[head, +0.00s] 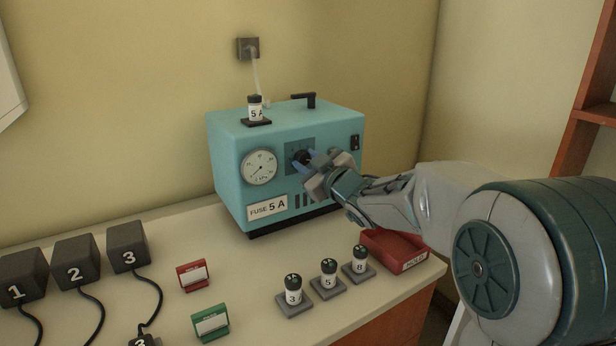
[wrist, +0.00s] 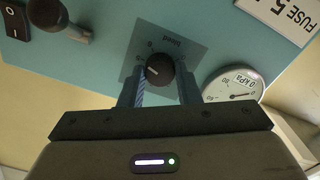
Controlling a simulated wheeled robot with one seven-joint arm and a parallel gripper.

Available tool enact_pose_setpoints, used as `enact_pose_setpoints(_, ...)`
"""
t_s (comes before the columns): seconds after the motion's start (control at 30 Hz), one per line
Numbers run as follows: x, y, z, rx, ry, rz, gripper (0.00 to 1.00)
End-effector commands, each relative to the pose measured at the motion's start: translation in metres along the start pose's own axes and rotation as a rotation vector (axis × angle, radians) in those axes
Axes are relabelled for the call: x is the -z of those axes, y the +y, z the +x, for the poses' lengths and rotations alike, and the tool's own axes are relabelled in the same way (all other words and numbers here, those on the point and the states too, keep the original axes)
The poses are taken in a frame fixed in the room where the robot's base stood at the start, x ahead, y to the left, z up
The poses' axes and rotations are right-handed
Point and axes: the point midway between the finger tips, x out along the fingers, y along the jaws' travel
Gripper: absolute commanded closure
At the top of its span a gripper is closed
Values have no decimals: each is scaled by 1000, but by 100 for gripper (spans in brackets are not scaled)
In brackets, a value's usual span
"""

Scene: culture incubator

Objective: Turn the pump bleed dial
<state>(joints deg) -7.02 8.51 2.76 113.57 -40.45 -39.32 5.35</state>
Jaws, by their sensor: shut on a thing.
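The pump bleed dial (wrist: 156,72) is a black round knob with a white pointer line, set on a dark blue-grey square plate marked "bleed" on the front of the teal pump (head: 227,160). In the head view the dial (head: 300,157) is partly hidden by my gripper (head: 307,163). In the wrist view my gripper (wrist: 160,88) has one finger on each side of the dial and is shut on it. The white pressure gauge (head: 259,167) is left of the dial in the head view; it also shows in the wrist view (wrist: 233,84), marked kPa.
A rocker switch (head: 355,142) is right of the dial. A 5 A fuse (head: 255,108) stands on the pump. Fuses 3 (head: 293,288), 5 (head: 328,272) and 8 (head: 359,260) stand in front, beside a red tray (head: 412,263). Black numbered blocks (head: 75,260) are at left.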

Motion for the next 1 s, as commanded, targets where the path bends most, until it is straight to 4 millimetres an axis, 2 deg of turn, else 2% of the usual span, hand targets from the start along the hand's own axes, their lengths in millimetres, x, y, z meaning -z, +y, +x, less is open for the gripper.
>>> enact_pose_setpoints(0.03, -5, -2, 0, -2, 1, -47, 93)
enact_pose_setpoints(0.7, -3, -2, 0, 0, 1, -681, 93)
enact_pose_setpoints(1.0, -2, -2, 0, 1, 1, -915, 93)
